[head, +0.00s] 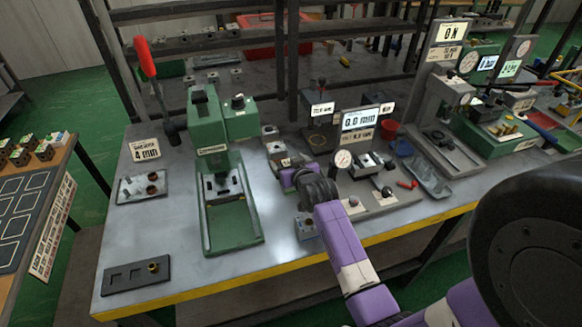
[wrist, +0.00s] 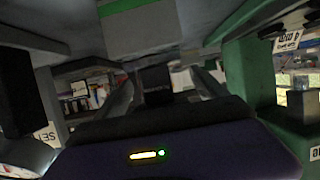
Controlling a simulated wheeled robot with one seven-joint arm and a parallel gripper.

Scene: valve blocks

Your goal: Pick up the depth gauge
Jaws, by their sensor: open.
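My gripper (head: 284,180) is low over the workbench, between the green press and the dial gauge stand. In the wrist view its two fingers (wrist: 165,88) stand apart. A dark block with small pale lettering (wrist: 157,86) shows between or beyond them; I cannot tell whether they touch it. I cannot make out for sure which thing is the depth gauge. A small grey device with a pale label (head: 277,150) stands just behind my gripper in the head view, partly hidden by it. A round white dial (head: 343,158) stands right of my gripper, by a display reading 0.0 mm (head: 362,119).
The green press (head: 232,222) stands close left of my gripper; its green side also shows in the wrist view (wrist: 250,75). A small block (head: 306,227) sits below my wrist. A shelf frame (head: 293,65) rises behind.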

